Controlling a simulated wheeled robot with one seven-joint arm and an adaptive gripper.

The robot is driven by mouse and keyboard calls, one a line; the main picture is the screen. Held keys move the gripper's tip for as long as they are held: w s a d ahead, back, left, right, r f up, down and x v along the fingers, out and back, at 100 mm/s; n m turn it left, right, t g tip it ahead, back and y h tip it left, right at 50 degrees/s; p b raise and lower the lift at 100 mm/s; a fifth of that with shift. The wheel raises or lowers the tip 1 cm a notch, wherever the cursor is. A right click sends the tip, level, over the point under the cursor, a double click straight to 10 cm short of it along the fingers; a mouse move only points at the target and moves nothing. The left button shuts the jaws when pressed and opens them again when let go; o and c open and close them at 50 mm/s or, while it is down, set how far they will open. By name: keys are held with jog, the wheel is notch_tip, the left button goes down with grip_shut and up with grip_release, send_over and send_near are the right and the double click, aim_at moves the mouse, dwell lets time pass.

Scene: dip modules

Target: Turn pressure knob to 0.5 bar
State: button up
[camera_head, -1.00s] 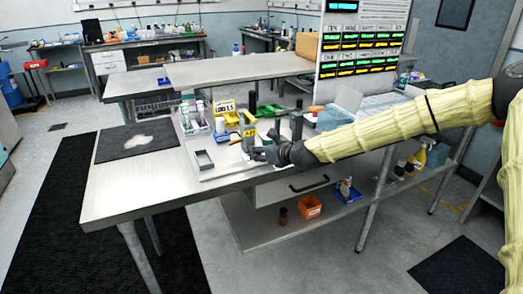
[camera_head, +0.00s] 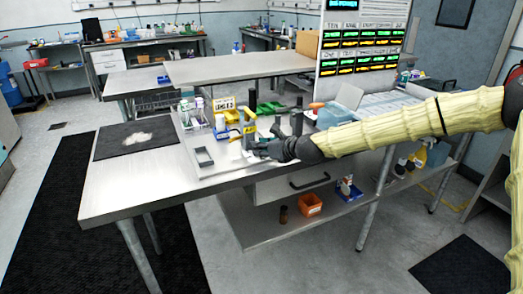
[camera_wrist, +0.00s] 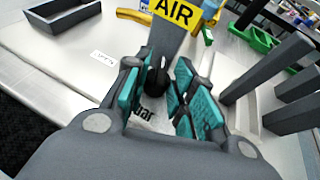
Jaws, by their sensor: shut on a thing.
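The pressure knob (camera_wrist: 157,80) is a small dark round knob in the wrist view, on a grey post under a yellow sign (camera_wrist: 174,11) reading "AIR". My gripper (camera_wrist: 160,92) has its teal-padded fingers on either side of the knob and is shut on it. The word "bar" shows on the pale plate just below the knob; the rest of the scale is hidden by the fingers. In the head view my gripper (camera_head: 262,149) is at the bench fixture, below the yellow sign (camera_head: 249,129), and the knob is too small to make out.
A dark open tray (camera_wrist: 62,14) lies at the left of the fixture. Dark upright posts (camera_wrist: 255,82) and a green bin (camera_wrist: 262,38) stand to the right. A dark mat (camera_head: 125,150) with a pale patch lies at the bench's left end.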

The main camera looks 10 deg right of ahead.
jog(key=n+y+b, duration=0.1)
jog(key=n+g+y+b, duration=0.2)
jog(key=shift+w+d+f, duration=0.15)
jog(key=shift+w+d, duration=0.15)
jog(key=shift+d, duration=0.05)
jog(key=n+g, duration=0.1)
jog(key=n+g+y, duration=0.1)
jog(key=shift+w+d+r+n, duration=0.1)
jog(key=shift+w+r+n, duration=0.1)
jog(key=shift+n, duration=0.1)
jog(key=shift+n+g+y, duration=0.4)
jog(key=shift+n+g, duration=0.1)
jog(key=shift+g, duration=0.3)
jog(key=o, duration=1)
jog(key=shift+o, duration=0.2)
jog(key=shift+y, duration=0.3)
jog(key=v, duration=1.2)
jog(key=shift+w+r, duration=0.15)
